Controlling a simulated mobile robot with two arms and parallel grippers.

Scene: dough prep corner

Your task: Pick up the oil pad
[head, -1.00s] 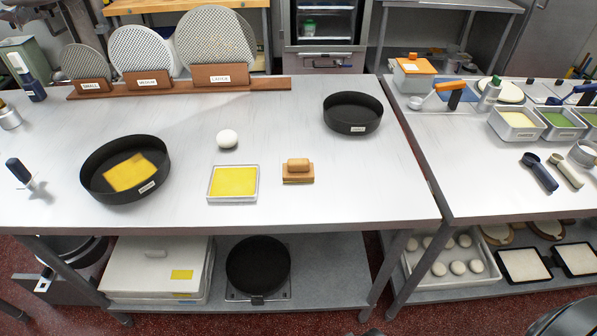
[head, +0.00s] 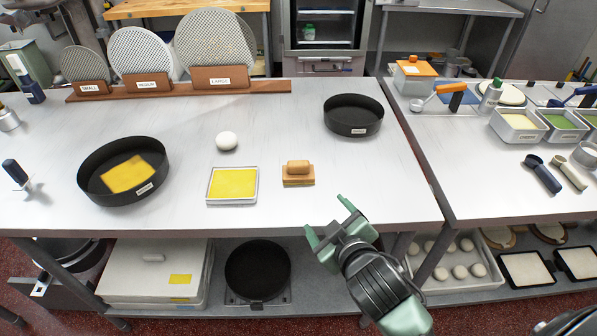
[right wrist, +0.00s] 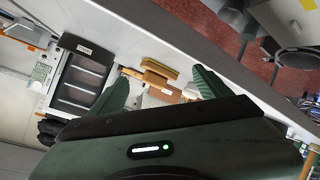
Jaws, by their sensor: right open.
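The oil pad looks to be the small tan block with a rounded grip (head: 298,172), lying on the middle of the steel table (head: 340,180). My right gripper (head: 329,220) is at the table's front edge, below and right of the pad in the head view. Its two green fingers are spread, with nothing between them, and it is apart from the pad. The right wrist view also shows both open fingers (right wrist: 163,85); brown pieces appear beyond them, but I cannot tell what they are. My left gripper is not in view.
A shallow tray with a yellow surface (head: 208,199) and a white ball (head: 227,141) are left of the pad. Black round pans stand at left (head: 95,192) and back right (head: 352,127). The table between pad and front edge is clear.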

